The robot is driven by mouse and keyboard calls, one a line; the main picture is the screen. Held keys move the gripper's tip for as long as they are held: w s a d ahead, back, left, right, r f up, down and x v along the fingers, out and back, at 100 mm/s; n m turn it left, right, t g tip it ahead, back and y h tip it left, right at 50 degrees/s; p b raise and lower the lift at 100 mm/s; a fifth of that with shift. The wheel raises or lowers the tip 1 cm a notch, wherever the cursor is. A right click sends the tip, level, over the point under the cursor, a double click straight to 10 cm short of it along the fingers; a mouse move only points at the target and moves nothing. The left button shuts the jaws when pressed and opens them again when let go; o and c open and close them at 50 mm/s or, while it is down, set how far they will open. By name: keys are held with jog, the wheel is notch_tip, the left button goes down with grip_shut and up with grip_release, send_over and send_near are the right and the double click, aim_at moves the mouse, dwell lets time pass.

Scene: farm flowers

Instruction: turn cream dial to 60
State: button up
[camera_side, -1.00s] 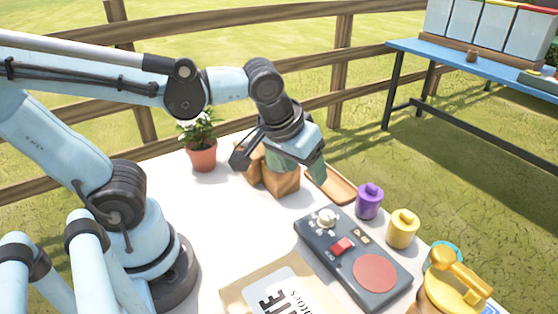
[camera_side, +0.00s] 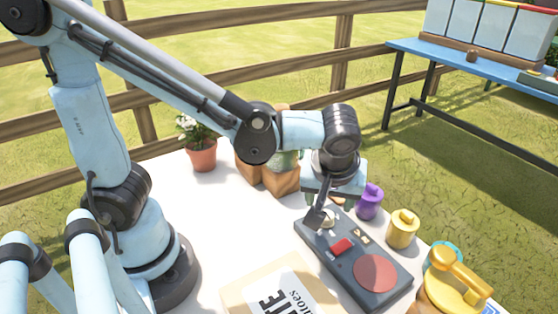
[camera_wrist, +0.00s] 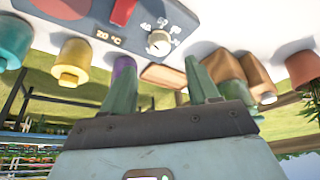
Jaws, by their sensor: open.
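The cream dial (camera_side: 329,221) sits at the far-left end of a dark grey control panel (camera_side: 318,243), partly behind part of my gripper. In the wrist view the cream dial (camera_wrist: 159,42) shows clear of the fingers, with white numbers around it. The exact setting of its pointer is too small to tell. My gripper (camera_side: 330,200) is above that end of the panel. In the wrist view my gripper (camera_wrist: 162,75) has its two green fingers spread, with nothing between them, and the dial appears beyond their tips.
The panel also has a red switch (camera_side: 342,246) and a round red pad (camera_side: 375,273). Purple (camera_side: 369,203) and yellow (camera_side: 402,230) knobbed cylinders stand close along its right side. Wooden blocks (camera_side: 281,181) and a potted plant (camera_side: 202,155) stand behind. A printed package (camera_side: 240,292) lies in front.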

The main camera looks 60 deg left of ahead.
jog(key=shift+x, duration=3.65)
jog(key=shift+c, duration=0.2)
jog(key=c, duration=1)
